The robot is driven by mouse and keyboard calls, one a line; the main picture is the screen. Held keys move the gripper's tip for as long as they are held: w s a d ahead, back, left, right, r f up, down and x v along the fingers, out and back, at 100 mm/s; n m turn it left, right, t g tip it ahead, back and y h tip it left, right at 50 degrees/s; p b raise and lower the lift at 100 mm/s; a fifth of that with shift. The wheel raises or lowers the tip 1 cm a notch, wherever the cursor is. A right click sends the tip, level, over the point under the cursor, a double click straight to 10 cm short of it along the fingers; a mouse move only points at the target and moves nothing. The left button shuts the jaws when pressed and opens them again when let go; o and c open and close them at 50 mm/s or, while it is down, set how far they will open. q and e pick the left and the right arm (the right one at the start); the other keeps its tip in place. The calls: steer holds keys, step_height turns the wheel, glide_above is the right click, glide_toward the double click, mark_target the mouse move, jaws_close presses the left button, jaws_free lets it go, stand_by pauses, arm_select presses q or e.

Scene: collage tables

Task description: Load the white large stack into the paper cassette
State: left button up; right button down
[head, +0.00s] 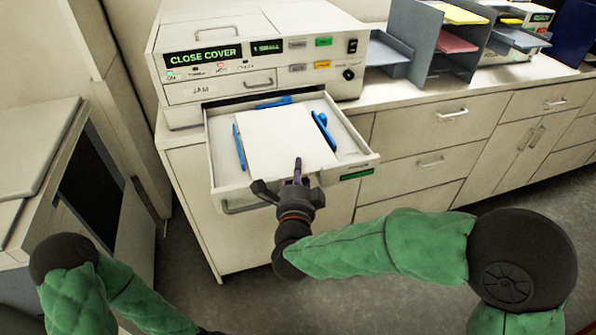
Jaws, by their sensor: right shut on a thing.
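The paper cassette (219,181) is a pale drawer pulled out from the front of the printer, with blue guides at the left, right and back. The white large stack (285,138) lies inside it, flat or nearly flat, between the blue guides. My right gripper (282,180) is at the cassette's front wall, at the near edge of the stack, and is shut on the stack. The gripper hides part of that near edge. I cannot tell whether the stack rests fully on the cassette floor. My left gripper is out of view; only its arm shows at the lower left.
The printer (218,60) shows "CLOSE COVER" and stands on a cabinet counter (420,95). Grey trays (408,37) with yellow and pink paper stand at the right. A pale machine (45,140) stands at the left. Grey floor (380,275) is open in front.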

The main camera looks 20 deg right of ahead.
steer(key=shift+r, duration=0.15)
steer(key=c, duration=1.1)
jaws_free()
steer(key=shift+v, duration=4)
